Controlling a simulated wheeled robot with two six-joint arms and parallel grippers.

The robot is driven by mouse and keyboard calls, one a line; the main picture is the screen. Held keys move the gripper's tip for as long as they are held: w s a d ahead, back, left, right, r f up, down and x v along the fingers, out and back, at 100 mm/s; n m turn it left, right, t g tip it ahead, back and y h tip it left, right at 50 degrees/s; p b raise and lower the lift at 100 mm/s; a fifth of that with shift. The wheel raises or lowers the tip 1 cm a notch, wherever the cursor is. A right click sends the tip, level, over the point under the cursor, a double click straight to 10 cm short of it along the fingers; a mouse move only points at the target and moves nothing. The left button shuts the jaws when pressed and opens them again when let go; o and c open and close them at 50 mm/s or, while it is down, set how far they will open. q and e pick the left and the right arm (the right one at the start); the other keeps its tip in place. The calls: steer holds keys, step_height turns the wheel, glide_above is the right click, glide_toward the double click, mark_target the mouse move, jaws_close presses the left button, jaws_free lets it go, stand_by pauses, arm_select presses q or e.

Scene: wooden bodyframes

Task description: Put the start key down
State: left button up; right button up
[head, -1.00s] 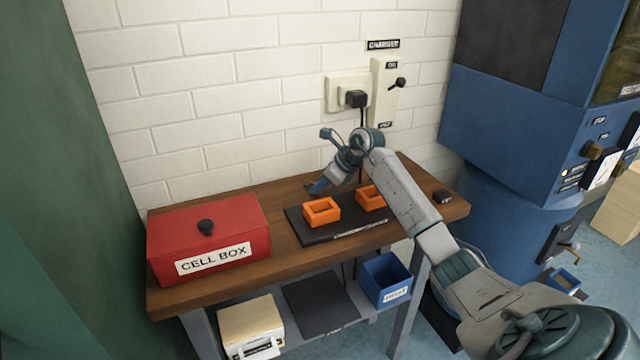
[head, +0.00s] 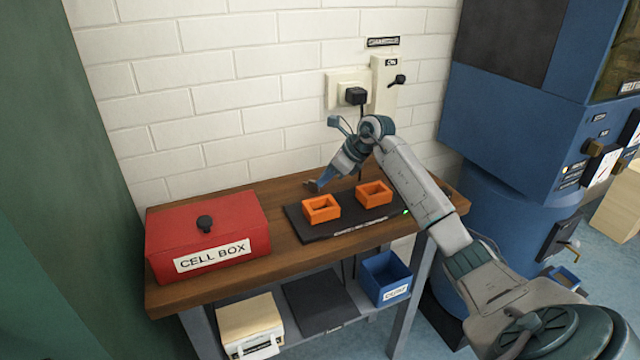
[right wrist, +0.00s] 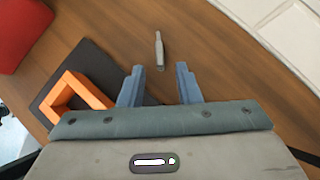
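A small grey key-like piece (right wrist: 159,50), which I take to be the start key, lies on the wooden tabletop in the right wrist view. It is just beyond my right fingertips and in line with the gap between them. My right gripper (right wrist: 159,82) is open, with nothing between its blue-grey fingers. In the head view the right gripper (head: 317,186) is low over the table behind the black mat; the key cannot be made out there. My left gripper is not in view.
Two orange frames (head: 321,208) (head: 374,193) stand on the black mat (head: 345,222), which shows a green light at its right end. A red cell box (head: 215,232) stands at the table's left. A wall charger with a black plug (head: 355,96) is behind. A blue bin (head: 385,278) sits below.

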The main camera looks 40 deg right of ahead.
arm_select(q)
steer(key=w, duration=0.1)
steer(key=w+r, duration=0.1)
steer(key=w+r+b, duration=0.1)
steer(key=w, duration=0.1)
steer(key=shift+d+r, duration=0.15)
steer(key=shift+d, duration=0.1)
arm_select(e)
steer(key=v, duration=0.8)
steer(key=shift+s+r, duration=0.15)
steer(key=shift+r, duration=0.05)
steer(key=shift+d, duration=0.15)
